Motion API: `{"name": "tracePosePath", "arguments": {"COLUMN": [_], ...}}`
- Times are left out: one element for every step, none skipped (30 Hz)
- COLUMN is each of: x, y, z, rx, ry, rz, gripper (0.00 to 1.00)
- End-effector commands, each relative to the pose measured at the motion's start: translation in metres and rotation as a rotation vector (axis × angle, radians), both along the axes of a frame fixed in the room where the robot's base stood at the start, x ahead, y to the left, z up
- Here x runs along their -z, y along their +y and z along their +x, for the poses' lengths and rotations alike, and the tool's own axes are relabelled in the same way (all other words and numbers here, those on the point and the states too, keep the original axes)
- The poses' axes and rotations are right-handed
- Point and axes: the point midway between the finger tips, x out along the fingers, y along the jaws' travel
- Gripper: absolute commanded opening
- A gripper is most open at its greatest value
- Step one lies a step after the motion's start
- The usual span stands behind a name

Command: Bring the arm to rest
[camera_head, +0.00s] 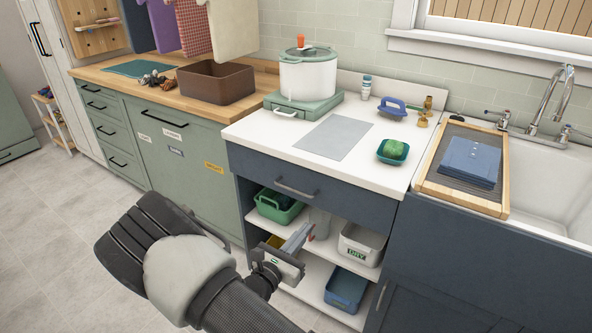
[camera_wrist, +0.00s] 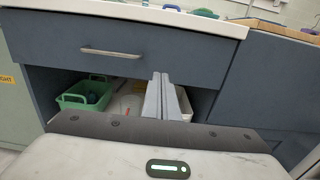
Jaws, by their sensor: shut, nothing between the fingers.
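My gripper (camera_head: 302,236) is in front of the open shelves of the dark blue cabinet, below its drawer. It is shut and empty. In the wrist view my gripper's fingers (camera_wrist: 168,98) stand together, pointing toward the shelf opening. The arm reaches in from the bottom of the head view. My gripper hides part of the shelves. I cannot tell from these views whether it touches the cabinet.
The shelves hold a green basket (camera_head: 276,205), a white bin marked DRY (camera_head: 361,243) and a blue bin (camera_head: 346,289). Above are the drawer handle (camera_head: 297,188) and the white counter (camera_head: 385,132). The floor (camera_head: 60,240) at left is clear.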

Motion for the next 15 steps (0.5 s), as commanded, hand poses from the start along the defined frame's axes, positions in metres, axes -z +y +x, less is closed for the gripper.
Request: {"name": "tracePosePath", "arguments": {"x": [-0.001,-0.003,-0.007,-0.012,-0.018,-0.027,-0.035,-0.044,-0.056,-0.064,-0.072,-0.082,-0.089,-0.095,-0.104], "y": [-0.001,-0.003,-0.007,-0.012,-0.018,-0.028,-0.038,-0.048,-0.062,-0.073,-0.084,-0.096,-0.104,-0.111,-0.119], "z": [0.000,-0.001,-0.001,-0.003,-0.005,-0.008,-0.013,-0.018,-0.026,-0.034,-0.042,-0.055,-0.064,-0.073,-0.086], "rx": [0.005,0.014,0.035,0.059,0.091,0.145,0.194,0.248,0.326,0.389,0.450,0.531,0.589,0.646,0.720], "ry": [-0.002,-0.004,-0.009,-0.015,-0.023,-0.037,-0.049,-0.063,-0.082,-0.097,-0.114,-0.135,-0.150,-0.167,-0.190], "rz": [0.004,0.012,0.029,0.049,0.075,0.119,0.159,0.204,0.272,0.327,0.382,0.457,0.514,0.571,0.648], "gripper": [0.00,0.00,0.00,0.00,0.00,0.00,0.00,0.00,0.00,0.00,0.00,0.00,0.00,0.00,0.00]}}
